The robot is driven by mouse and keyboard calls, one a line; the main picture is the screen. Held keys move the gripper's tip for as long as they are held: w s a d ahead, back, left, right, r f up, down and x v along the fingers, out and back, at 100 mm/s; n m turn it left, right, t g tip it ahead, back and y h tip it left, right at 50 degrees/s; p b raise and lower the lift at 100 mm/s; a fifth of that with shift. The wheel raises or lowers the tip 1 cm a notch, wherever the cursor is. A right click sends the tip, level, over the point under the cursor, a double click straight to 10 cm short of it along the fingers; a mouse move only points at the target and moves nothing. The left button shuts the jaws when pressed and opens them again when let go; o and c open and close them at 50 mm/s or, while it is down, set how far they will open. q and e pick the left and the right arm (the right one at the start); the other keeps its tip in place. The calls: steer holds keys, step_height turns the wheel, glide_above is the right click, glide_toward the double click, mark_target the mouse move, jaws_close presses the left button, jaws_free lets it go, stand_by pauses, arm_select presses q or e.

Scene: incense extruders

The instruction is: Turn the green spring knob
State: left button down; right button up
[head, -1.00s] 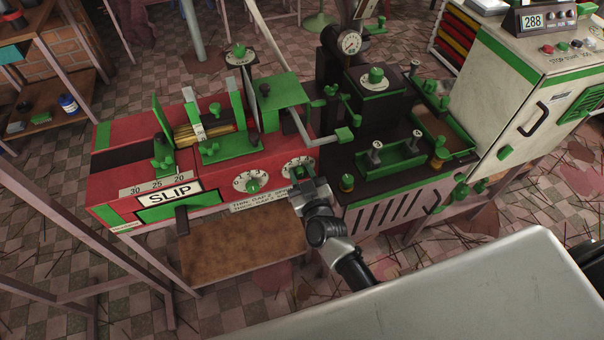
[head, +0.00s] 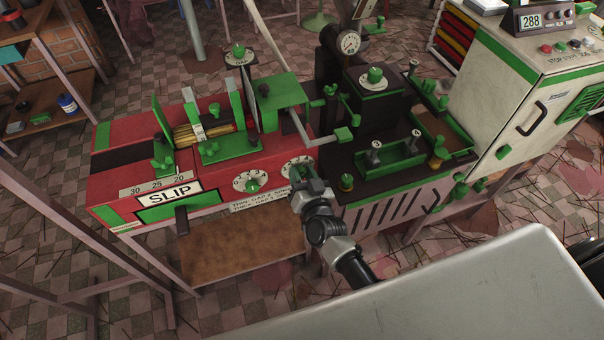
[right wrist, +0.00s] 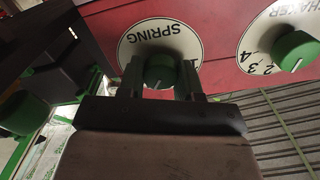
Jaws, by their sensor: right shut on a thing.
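The green spring knob (right wrist: 160,71) sits on a round white dial marked SPRING (right wrist: 135,42) on a red panel. The lettering reads upside down in the right wrist view. My right gripper (right wrist: 159,80) has one finger on each side of the knob and is shut on it. In the head view, my right gripper (head: 307,181) reaches the dial (head: 297,162) at the right end of the red machine's front and hides most of the knob. My left gripper is not in view.
A second dial with a green knob (right wrist: 296,50), its label partly cut off, stands beside the spring dial; it also shows in the head view (head: 252,186). A brown board (head: 235,262) lies below the red machine. A dark machine with green trays (head: 403,153) stands to the right.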

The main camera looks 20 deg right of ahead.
steer(key=o, duration=0.9)
steer(key=s, duration=1.1)
steer(key=shift+d, duration=0.2)
steer(key=shift+w, duration=0.1)
steer(key=s+f+n+g, duration=0.1)
steer(key=s+f+g, duration=0.25)
steer(key=f, duration=0.45)
steer(key=s+f+n+g+y, duration=0.15)
steer(key=s+f, duration=0.25)
steer(key=f, duration=0.5)
steer(key=s+f+n+g, duration=0.1)
steer(key=s+f+g, duration=0.3)
steer(key=f, duration=0.4)
steer(key=s+d+f+g, duration=0.2)
steer(key=s+f, duration=0.2)
steer(key=s, duration=0.3)
steer(key=s+d+f+n+g+h, duration=0.1)
steer(key=s+d+f+g, duration=0.2)
steer(key=s, duration=0.4)
steer(key=s+d+f+n+g+h, duration=0.1)
steer(key=s+d+f+g, duration=0.2)
steer(key=s+f, duration=0.2)
steer(key=shift+s+d+f, duration=0.1)
steer(key=shift+s+f, duration=0.05)
steer(key=shift+s, duration=0.6)
steer(key=shift+s+f, duration=0.15)
steer(key=shift+s, duration=0.6)
